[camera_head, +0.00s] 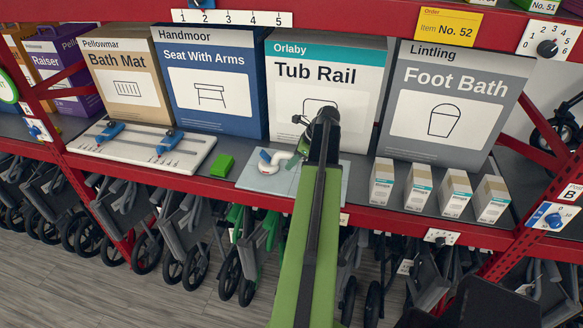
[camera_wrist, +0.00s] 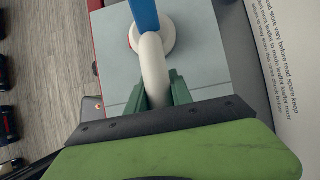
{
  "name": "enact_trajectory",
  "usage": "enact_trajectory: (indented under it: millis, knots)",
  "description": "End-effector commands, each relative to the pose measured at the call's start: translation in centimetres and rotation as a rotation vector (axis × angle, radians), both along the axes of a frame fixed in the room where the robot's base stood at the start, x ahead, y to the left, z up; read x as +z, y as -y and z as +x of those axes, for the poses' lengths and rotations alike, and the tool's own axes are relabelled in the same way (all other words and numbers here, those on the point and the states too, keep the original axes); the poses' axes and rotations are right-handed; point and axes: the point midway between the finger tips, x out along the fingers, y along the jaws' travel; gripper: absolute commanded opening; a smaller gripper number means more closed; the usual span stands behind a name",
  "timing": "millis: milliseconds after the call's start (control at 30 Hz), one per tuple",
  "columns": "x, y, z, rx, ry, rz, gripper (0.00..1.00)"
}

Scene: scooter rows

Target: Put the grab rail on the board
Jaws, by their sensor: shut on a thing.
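The grab rail (camera_head: 277,157) is a white curved bar with a blue section and a white round end flange edged in red. My gripper (camera_head: 296,158) is shut on its white bar. The wrist view shows the green fingers (camera_wrist: 160,92) on both sides of the white bar (camera_wrist: 153,68), with the flange and blue section beyond. The board (camera_head: 249,181) is a pale grey-blue tiled panel lying on the shelf, and it also shows in the wrist view (camera_wrist: 205,45). The rail is over the board; I cannot tell whether it touches. My arm hides part of the board.
A green block (camera_head: 222,165) lies left of the board. A white panel with blue levers (camera_head: 140,146) is further left. Several small cartons (camera_head: 420,187) stand to the right. The Tub Rail box (camera_head: 360,75) rises behind. A red shelf edge (camera_head: 215,190) runs in front.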

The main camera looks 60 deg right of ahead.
Motion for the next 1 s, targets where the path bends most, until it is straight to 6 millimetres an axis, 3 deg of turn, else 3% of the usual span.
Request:
enact_trajectory:
  millis: [267,300,433,767,1000]
  knots:
    - [-0.2,0.0,0.0,0.000,0.001,0.000,0.00]
    - [-0.1,0.0,0.0,0.000,0.000,0.000,0.31]
    - [-0.1,0.0,0.0,0.000,0.000,0.000,0.48]
    - [0.1,0.0,0.0,0.001,0.000,0.000,0.48]
    - [2.7,0.3,-0.9,-0.001,0.000,0.000,0.48]
